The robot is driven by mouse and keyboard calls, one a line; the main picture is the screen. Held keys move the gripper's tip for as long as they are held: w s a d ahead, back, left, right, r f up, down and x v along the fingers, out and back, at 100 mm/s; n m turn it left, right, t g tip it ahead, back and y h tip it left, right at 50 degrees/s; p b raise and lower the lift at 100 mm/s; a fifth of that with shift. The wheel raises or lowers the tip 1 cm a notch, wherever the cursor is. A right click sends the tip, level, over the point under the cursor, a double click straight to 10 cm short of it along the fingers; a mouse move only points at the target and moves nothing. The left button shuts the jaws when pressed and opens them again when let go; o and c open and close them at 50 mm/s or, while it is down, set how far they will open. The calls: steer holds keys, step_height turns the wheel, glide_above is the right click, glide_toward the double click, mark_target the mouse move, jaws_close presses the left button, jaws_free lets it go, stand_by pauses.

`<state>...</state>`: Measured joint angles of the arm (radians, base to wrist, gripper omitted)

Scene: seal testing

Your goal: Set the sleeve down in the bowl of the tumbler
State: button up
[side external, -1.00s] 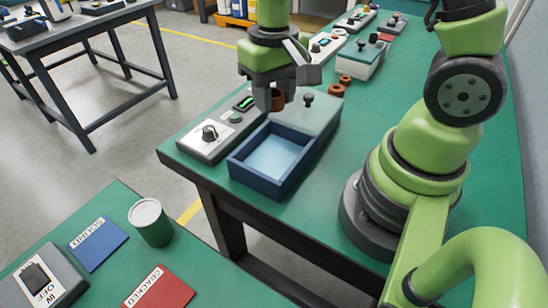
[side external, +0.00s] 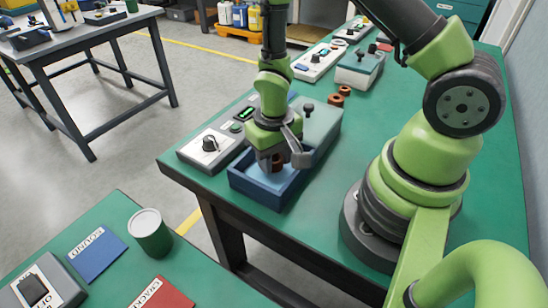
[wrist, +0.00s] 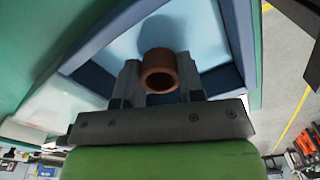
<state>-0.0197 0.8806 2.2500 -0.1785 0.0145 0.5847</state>
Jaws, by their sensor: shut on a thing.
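The sleeve (wrist: 158,57) is a short brown ring, held between the two fingers of my gripper (wrist: 160,80) in the wrist view. In the side view my gripper (side external: 272,163) points down inside the outline of the tumbler's open blue bowl (side external: 259,198), with the brown sleeve (side external: 278,161) showing at its fingertips. The bowl has dark blue walls and a pale blue floor (wrist: 205,30). The sleeve is over the floor in the wrist view; I cannot tell whether it touches it. My gripper hides part of the bowl.
A grey-green block with a black knob (side external: 321,124) adjoins the bowl's back. A control box with a dial (side external: 209,144) stands to the left. Two more brown rings (side external: 338,98) lie behind. A nearer bench holds a green can (side external: 150,235), a blue card and a red card.

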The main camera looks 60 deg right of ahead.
steer(key=shift+f, duration=0.2)
steer(key=shift+f, duration=0.15)
steer(key=o, duration=0.9)
steer(key=shift+o, duration=0.2)
